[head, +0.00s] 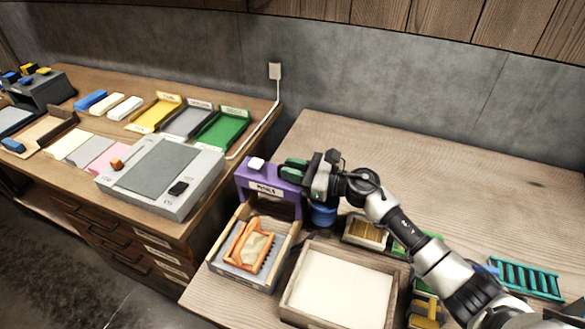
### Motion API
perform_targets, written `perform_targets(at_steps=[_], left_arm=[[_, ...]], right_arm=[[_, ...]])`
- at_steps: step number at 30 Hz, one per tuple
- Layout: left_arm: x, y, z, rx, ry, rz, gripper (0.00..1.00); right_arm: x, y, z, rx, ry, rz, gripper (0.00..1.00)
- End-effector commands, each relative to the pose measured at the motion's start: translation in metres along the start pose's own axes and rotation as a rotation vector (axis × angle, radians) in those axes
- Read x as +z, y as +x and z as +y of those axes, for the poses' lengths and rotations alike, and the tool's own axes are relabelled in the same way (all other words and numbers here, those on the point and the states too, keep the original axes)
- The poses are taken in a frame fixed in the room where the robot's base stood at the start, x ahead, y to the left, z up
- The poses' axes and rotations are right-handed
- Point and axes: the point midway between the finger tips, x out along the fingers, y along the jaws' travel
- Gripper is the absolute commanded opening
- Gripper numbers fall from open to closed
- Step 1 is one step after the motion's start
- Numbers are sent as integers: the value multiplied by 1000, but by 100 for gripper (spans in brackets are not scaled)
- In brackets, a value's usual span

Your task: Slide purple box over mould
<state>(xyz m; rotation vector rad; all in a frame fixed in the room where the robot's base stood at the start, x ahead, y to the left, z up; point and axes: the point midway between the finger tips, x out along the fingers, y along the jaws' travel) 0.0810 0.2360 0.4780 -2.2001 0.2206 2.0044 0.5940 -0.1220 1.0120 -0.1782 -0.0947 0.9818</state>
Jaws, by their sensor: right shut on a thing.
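The purple box (254,180) stands at the left edge of the right-hand wooden table, with a pale label on its front and a small white piece on top. It looks like an upright frame with legs. My right gripper (294,172) is shut on its right upper part, reaching in from the right. An orange-rimmed mould (239,247) with a pale filling lies in a wooden tray (212,254), in front of and apart from the purple box. The box's far side is hidden. My left gripper is not in view.
A wooden tray with a white bed (340,285) stands right of the mould's tray. A blue round thing (322,214) is below my right gripper. A teal rack (527,279) is at right. A grey machine (162,172) stands on the left bench. The table's back is clear.

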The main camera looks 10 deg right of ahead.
Motion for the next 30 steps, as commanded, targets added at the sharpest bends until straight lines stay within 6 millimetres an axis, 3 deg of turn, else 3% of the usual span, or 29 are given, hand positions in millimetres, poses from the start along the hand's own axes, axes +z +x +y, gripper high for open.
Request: perform_targets(at_steps=[5,15,18,22,30], left_arm=[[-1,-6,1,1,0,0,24],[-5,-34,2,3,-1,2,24],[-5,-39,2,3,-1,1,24],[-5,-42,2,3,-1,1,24],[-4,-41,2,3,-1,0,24]], right_arm=[[5,0,13,1,-6,1,0],[24,0,110,7,-2,3,0],[28,1,130,6,-4,3,0],[30,0,144,3,-6,1,0],[29,1,147,3,-6,0,0]])
